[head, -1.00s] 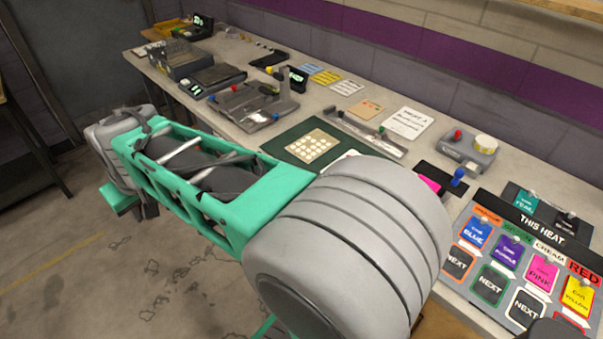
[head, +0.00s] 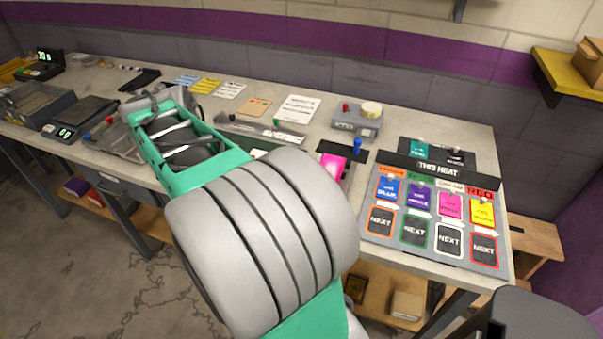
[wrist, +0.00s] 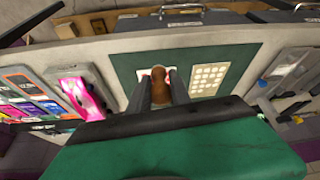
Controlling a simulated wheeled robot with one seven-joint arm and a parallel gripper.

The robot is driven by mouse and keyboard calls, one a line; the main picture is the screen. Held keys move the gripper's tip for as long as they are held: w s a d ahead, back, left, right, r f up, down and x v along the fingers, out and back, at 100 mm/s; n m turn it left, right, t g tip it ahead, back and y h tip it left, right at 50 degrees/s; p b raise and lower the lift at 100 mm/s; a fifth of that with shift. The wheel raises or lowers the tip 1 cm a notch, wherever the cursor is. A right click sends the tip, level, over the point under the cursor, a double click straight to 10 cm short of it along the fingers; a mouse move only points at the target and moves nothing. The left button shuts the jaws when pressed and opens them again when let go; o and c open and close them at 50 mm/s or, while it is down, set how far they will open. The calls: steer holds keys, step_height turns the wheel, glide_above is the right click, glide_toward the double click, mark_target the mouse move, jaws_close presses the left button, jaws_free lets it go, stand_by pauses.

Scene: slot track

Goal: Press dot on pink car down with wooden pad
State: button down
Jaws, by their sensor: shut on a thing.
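My gripper (wrist: 161,78) shows in the wrist view, shut on the brown wooden pad (wrist: 160,95) between its two dark fingers. It is over the green mat (wrist: 125,64), with a white patch behind the fingertips. I cannot tell whether the pad touches the mat. The pink car (wrist: 84,98) lies left of the gripper in the wrist view, apart from it. In the head view the pink car (head: 333,165) shows just beyond my arm. Any dot on it is too small to make out. My arm hides the gripper and pad in the head view.
A sheet of pale dots (wrist: 208,79) lies on the mat right of the gripper. A blue-knobbed item (head: 357,145) stands by the car. The heat board (head: 437,210) is at the right. A grey device with a tape roll (head: 360,117) stands behind. The white card (head: 297,108) lies flat.

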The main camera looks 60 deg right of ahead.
steer(key=s+d+m+g+y, duration=0.1)
steer(key=s+d+m+g, duration=0.1)
steer(key=s+d+m, duration=0.4)
steer(key=s+d+f+m+g, duration=0.15)
steer(key=s+m, duration=0.25)
steer(key=s, duration=0.4)
steer(key=s+d+m+g+y, duration=0.1)
steer(key=s+d+m+g, duration=0.1)
steer(key=s+d+m, duration=0.4)
steer(key=shift+n, duration=0.3)
steer(key=f+b, duration=0.4)
steer(key=a+f+b, duration=0.1)
steer(key=b, duration=0.1)
steer(key=shift+s+a+f, duration=0.1)
steer(key=shift+s+f, duration=0.3)
steer(key=shift+f, duration=0.15)
steer(key=shift+s+a+f+b, duration=0.1)
steer(key=shift+a+f+b, duration=0.05)
steer(key=shift+f+b, duration=0.2)
step_height(320, 180, up, 7)
steer(key=p, duration=0.6)
steer(key=shift+r, duration=0.2)
